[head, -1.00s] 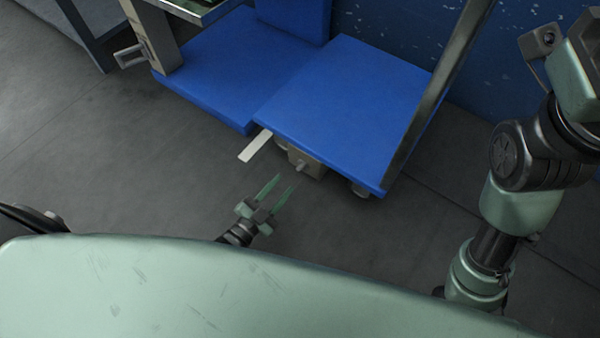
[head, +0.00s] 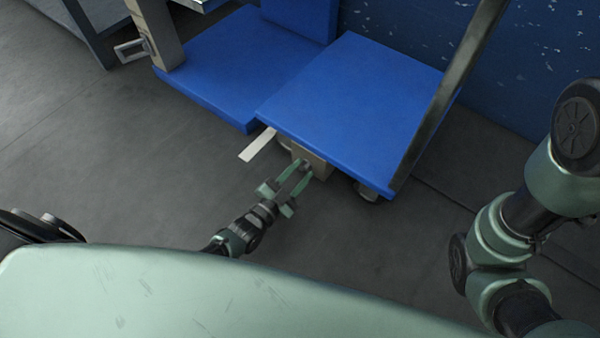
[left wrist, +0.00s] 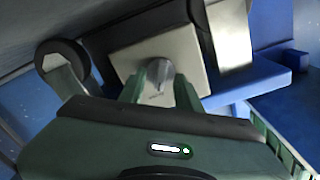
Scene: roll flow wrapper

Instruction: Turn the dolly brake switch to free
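The dolly has a blue deck (head: 350,95). Under its near edge is a beige box (head: 319,168) with a small grey brake switch knob (head: 304,163) on its front. In the left wrist view the pale box face (left wrist: 190,50) fills the middle, and the pointed grey knob (left wrist: 161,72) stands between my fingers. My left gripper (head: 300,172) has its two green fingers apart, one on each side of the knob; I cannot tell whether they touch it. It also shows in the left wrist view (left wrist: 160,88). My right gripper is out of view.
A flat pale bar (head: 258,145) sticks out left of the box. A dark post (head: 440,105) rises at the deck's right edge. A second blue platform (head: 225,75) adjoins at left. The grey floor (head: 130,170) in front is clear.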

